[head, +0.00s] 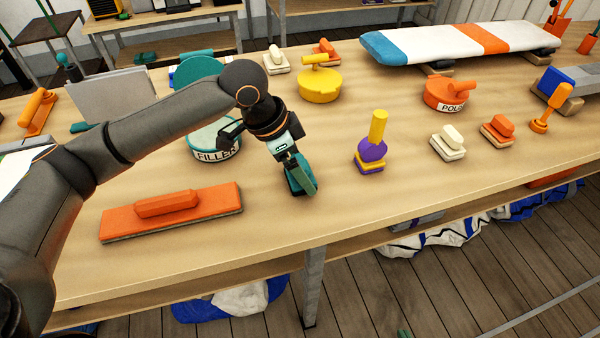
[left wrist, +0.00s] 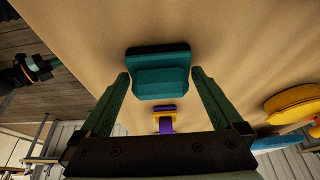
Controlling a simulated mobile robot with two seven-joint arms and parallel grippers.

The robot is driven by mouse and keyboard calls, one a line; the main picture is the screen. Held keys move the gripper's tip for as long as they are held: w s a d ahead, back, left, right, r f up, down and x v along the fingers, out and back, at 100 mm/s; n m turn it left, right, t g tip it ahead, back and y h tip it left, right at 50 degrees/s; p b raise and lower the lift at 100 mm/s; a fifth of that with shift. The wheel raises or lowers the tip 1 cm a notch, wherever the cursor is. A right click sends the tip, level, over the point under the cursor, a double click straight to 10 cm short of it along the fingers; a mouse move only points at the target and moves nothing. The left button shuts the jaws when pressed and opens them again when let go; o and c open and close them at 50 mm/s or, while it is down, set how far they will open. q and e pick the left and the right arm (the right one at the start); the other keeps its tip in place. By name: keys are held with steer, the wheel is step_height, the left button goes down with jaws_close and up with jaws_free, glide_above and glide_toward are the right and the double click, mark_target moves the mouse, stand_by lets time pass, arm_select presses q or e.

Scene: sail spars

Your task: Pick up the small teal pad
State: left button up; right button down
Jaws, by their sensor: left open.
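The small teal pad (left wrist: 158,52) has a dark base and a raised teal grip block. In the left wrist view it lies on the bench between the fingers of my left gripper (left wrist: 160,80). The fingers are open, with a small gap at each side of the block. In the head view the pad (head: 303,180) shows under my left gripper (head: 292,168), whose hand and fingers partly hide it. My right gripper (left wrist: 40,68) shows small at the left of the left wrist view, away from the bench; its fingers are too small to judge.
A purple and yellow tool (head: 372,150) stands right of the pad. The filler tin (head: 215,150) is behind left, and a long orange sanding block (head: 170,212) lies left. Cream (head: 448,143) and orange (head: 497,132) pads lie farther right. The bench front is clear.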

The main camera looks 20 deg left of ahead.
arm_select(q)
steer(key=c, duration=1)
steer(key=shift+r, duration=0.15)
steer(key=shift+r, duration=0.25)
step_height(320, 180, up, 2)
steer(key=shift+r+p, duration=0.1)
steer(key=shift+p, duration=0.2)
steer(key=s+a+r+p, duration=0.1)
steer(key=s+a+r, duration=0.1)
steer(key=s+r, duration=0.8)
steer(key=s, duration=0.3)
steer(key=shift+s+a+p, duration=0.3)
steer(key=shift+s+p, duration=0.05)
steer(key=shift+s, duration=0.05)
